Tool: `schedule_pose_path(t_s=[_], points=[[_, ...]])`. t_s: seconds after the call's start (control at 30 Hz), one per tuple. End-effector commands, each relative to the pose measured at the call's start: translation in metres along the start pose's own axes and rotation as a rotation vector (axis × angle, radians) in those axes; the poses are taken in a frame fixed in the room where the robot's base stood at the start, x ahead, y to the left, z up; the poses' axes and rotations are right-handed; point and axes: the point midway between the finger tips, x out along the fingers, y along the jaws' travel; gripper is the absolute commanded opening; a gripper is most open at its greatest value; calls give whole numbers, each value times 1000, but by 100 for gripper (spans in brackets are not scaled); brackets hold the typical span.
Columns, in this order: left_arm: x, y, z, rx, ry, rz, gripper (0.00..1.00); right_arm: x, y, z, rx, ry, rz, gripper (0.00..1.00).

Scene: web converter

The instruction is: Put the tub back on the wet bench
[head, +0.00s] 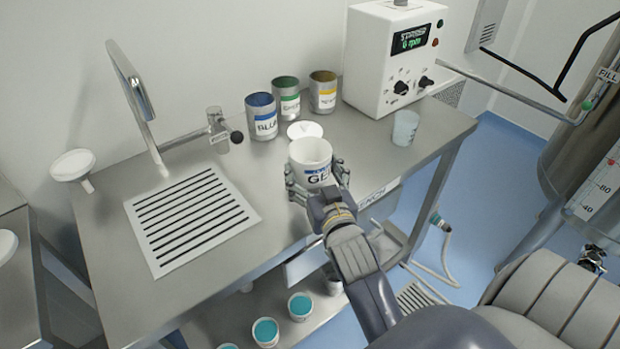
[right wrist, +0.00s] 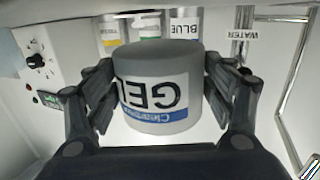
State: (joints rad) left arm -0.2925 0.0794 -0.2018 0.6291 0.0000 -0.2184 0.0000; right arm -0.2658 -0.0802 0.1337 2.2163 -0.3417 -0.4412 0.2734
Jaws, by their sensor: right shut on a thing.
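The tub (head: 310,158) is white with a blue band and the letters "GEL". My right gripper (head: 318,178) is shut on it, with fingers on both sides of its wall. In the right wrist view the tub (right wrist: 158,90) sits between the two fingers of the right gripper (right wrist: 160,95), its label upside down. The tub is upright, over the front part of the steel wet bench (head: 275,190); I cannot tell whether its base touches the top. My left gripper is not in view.
Blue, green and yellow labelled cans (head: 287,103) stand behind the tub, with a white lid (head: 304,131) in front of them. A clear beaker (head: 404,128) and a mixer box (head: 395,55) stand right. A slotted drain (head: 190,217) and tap (head: 222,130) lie left.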

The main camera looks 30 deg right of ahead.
Motion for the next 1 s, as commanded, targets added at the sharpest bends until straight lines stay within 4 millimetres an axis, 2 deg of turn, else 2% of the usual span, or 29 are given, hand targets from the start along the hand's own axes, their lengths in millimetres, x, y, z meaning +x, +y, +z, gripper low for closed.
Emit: schedule_pose_path(t_s=[0.17,0.4,0.8,0.83,0.9,1.0], points=[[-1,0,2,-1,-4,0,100,10,-4,4,0,-1,0,39],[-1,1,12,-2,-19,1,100,11,-4,34,1,-1,0,39],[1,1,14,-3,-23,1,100,12,-4,40,1,0,-1,39],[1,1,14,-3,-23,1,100,12,-4,39,0,0,-1,80],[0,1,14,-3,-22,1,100,12,-4,39,0,0,-1,96],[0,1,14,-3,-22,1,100,12,-4,39,0,0,-1,96]])
